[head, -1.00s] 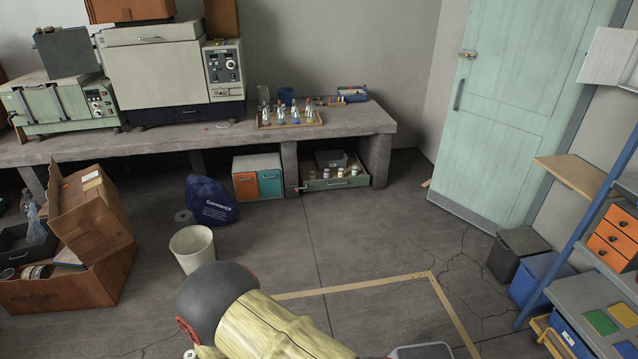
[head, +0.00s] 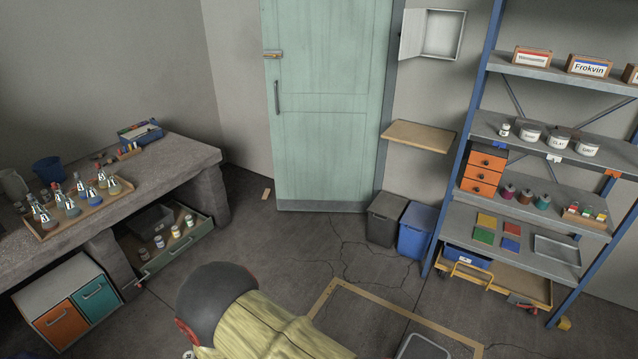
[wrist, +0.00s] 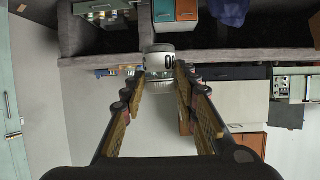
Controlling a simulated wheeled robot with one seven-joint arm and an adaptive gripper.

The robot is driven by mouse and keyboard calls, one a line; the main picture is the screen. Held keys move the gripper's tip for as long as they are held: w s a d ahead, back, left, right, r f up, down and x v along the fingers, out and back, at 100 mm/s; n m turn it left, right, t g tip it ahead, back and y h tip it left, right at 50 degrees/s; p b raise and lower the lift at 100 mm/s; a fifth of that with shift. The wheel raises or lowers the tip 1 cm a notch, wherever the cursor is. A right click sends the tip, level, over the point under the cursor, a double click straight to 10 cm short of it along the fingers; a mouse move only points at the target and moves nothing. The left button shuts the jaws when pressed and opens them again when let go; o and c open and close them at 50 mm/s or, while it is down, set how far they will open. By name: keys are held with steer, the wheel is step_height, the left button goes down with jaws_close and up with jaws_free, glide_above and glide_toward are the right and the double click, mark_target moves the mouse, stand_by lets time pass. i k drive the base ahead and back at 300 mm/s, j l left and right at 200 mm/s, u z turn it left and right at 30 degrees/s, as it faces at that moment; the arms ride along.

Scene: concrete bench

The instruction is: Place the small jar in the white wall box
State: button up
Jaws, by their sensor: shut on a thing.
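The small jar (wrist: 158,68) shows in the wrist view, with a white label bearing dark characters, partly covered by a finger. My gripper (wrist: 158,84) is shut on it, one finger on each side. The jar appears held clear of any surface. My gripper and the held jar do not show in the head view. The white wall box (head: 462,36) is mounted on the wall to the right of the green door, at the upper part of the head view. Its door (head: 412,34) is swung open to the left, and its visible inside looks empty.
A wooden wall shelf (head: 418,136) sticks out below the box. A blue-framed rack (head: 540,187) with jars, drawers and trays stands at right. Dark and blue bins (head: 416,231) stand below the wall shelf. The bench (head: 190,155) is at left, with an open drawer (head: 172,246) holding several jars.

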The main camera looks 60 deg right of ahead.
mark_target(442, 34)
steer(key=i+l+z, duration=0.15)
steer(key=i+z, duration=0.65)
steer(key=i+j+z, duration=0.1)
steer(key=i+z, duration=0.3)
steer(key=i+j+z, duration=0.4)
steer(key=i, duration=0.15)
steer(key=i+l+z, duration=0.2)
steer(key=z, duration=0.2)
steer(key=i+l+z, duration=0.1)
steer(key=i+z, duration=0.6)
steer(key=z, duration=0.15)
steer(key=i+z, duration=0.4)
steer(key=i+j+z, duration=0.15)
steer(key=z, duration=0.25)
steer(key=i+l+z, duration=0.1)
steer(key=i, duration=0.35)
steer(key=i+l+z, duration=0.1)
steer(key=i, duration=0.4)
